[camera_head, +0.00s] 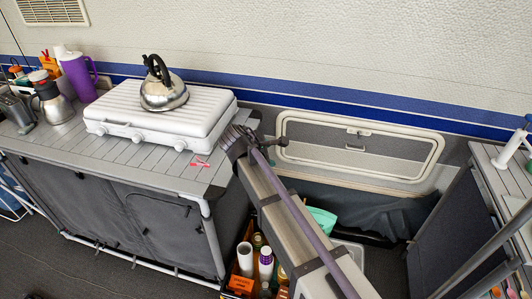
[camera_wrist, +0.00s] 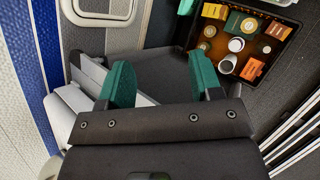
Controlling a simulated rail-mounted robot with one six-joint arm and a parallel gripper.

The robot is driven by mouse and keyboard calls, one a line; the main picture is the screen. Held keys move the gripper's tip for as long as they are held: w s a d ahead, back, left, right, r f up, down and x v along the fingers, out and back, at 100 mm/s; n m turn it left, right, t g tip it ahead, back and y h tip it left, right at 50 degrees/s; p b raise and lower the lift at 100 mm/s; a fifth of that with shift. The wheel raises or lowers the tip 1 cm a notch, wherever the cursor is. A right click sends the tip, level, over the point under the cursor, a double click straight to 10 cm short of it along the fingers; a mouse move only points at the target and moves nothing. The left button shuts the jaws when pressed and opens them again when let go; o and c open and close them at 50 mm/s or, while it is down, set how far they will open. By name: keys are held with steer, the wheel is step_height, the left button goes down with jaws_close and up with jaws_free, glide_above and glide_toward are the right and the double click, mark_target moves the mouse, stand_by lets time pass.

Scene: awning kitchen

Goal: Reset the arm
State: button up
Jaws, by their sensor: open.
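My gripper (camera_wrist: 163,82) shows in the wrist view with its two green fingers spread well apart. In the camera_head view my arm reaches up from the bottom to the right end of the grey slatted table (camera_head: 205,175). Its fingers cannot be made out there.
A white camping stove (camera_head: 120,110) with a steel kettle (camera_head: 165,95) stands on the table. A purple jug (camera_head: 78,75) and steel pot (camera_head: 52,103) are left of it. A crate of jars (camera_wrist: 268,30) stands on the floor. A wall hatch (camera_head: 360,145) is behind my arm.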

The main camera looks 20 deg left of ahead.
stand_by(0.3)
steer(key=s+d+f+m+g, duration=0.2)
steer(key=s+d+m+g, duration=0.1)
steer(key=s+d+m, duration=0.3)
steer(key=s+d+r+m+g+y+p, duration=0.1)
steer(key=d+m, duration=0.4)
steer(key=d, duration=0.5)
steer(key=s+d+r+m+g+y+p, duration=0.1)
steer(key=s+d+m, duration=0.4)
steer(key=d, duration=0.6)
steer(key=s+d+r+m+g+y+p, duration=0.1)
steer(key=s+d+m+p, duration=0.3)
steer(key=d, duration=0.6)
steer(key=shift+s+d+r+m+g+y, duration=0.15)
steer(key=shift+s+d+m+g+y, duration=0.15)
steer(key=shift+s+m+g+y, duration=0.5)
